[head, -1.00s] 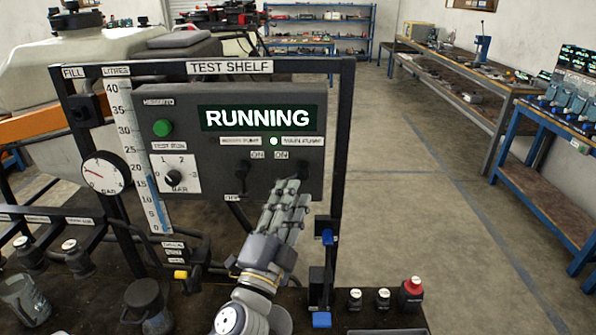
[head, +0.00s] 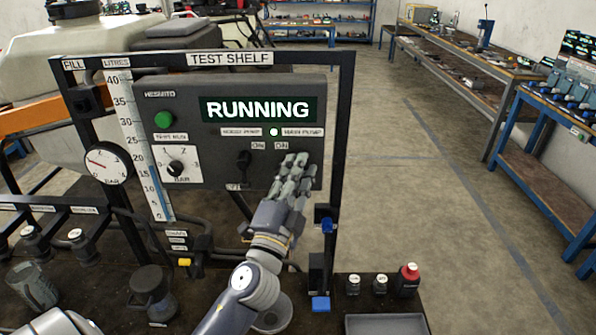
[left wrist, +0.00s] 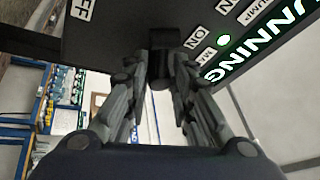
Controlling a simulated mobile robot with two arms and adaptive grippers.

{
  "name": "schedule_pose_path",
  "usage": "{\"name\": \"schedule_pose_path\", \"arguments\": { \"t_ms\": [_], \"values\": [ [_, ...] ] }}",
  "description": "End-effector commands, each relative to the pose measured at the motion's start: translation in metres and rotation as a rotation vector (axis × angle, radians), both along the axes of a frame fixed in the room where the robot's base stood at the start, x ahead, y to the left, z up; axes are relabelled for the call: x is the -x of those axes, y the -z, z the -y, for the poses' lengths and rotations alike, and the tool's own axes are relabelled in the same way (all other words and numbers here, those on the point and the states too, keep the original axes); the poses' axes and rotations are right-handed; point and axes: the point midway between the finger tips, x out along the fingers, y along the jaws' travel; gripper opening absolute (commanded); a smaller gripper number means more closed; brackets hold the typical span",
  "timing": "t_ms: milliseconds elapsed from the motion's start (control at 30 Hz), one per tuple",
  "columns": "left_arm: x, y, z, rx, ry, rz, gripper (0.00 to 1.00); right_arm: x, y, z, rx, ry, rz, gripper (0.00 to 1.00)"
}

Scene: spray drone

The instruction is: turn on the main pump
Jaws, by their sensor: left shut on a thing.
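The dark control panel (head: 215,95) hangs in the frame marked TEST SHELF. Its display (head: 259,110) reads RUNNING, and the small lamp (head: 274,132) beside the MAIN PUMP label (head: 302,132) is lit. My left gripper (head: 293,162) is at the panel below that label, its fingers hiding the main pump switch in the head view. In the left wrist view, the gripper (left wrist: 160,85) is shut around the black main pump switch (left wrist: 160,72), near an ON label. I cannot tell which way the lever tilts. My right gripper is not in view.
A second black switch (head: 243,166) is just left of my gripper. A green button (head: 163,120), a pressure dial (head: 175,167) and a round gauge (head: 108,163) are further left. Small bottles (head: 381,284) and a grey tray (head: 385,324) stand at the lower right.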

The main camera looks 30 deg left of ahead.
Motion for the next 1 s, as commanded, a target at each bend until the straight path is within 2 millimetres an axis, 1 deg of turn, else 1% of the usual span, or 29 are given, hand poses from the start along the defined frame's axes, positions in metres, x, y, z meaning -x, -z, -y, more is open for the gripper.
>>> {"name": "schedule_pose_path", "arguments": {
  "t_ms": [167,267,500,700,833,1000],
  "values": [
    [0.000,-0.003,-0.001,-0.039,-0.001,-0.024,0.00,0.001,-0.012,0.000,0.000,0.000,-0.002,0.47],
    [0.000,-0.006,-0.001,-0.080,-0.001,-0.051,0.00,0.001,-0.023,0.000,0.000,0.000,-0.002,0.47],
    [0.001,-0.010,-0.002,-0.219,0.001,-0.137,0.00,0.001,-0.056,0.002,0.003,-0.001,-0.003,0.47],
    [0.002,-0.011,-0.002,-0.327,0.001,-0.201,0.00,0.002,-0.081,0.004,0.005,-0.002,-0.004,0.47],
    [0.001,-0.010,-0.003,-0.377,0.000,-0.232,0.00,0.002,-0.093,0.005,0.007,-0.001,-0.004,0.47],
    [0.002,-0.009,-0.003,-0.420,0.000,-0.256,0.00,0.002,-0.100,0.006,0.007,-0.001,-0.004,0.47]
  ]
}}
